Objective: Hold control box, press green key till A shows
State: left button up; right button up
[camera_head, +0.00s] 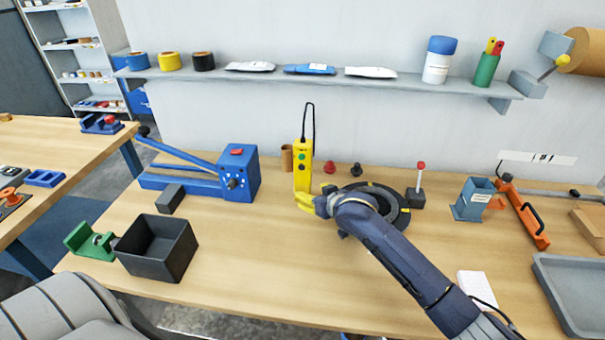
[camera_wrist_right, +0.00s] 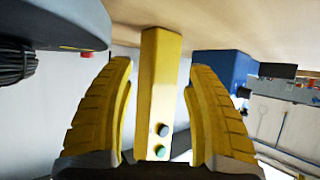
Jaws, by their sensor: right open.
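The yellow control box (camera_head: 303,177) stands upright at the back of the table, with a black cable looping up from its top. A green key (camera_head: 302,156) shows on its front; the wrist view also shows the green key (camera_wrist_right: 160,152) beside a dark one (camera_wrist_right: 163,130). My right gripper (camera_head: 306,200) is at the front of the box, low down. In the wrist view the control box (camera_wrist_right: 160,80) lies between the spread yellow fingers of my right gripper (camera_wrist_right: 160,67), with gaps on both sides. I see no letter A. My left gripper is out of view.
A blue lever machine (camera_head: 238,173) stands left of the box, and a brown cylinder (camera_head: 287,158) is close beside it. A red knob (camera_head: 330,167) and a dark round turntable (camera_head: 397,212) are to the right. The front middle of the table is clear.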

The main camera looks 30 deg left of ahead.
aim_at(307, 192)
jog(key=shift+x, duration=3.25)
grip_shut()
jog(key=shift+o, duration=2.1)
grip_release()
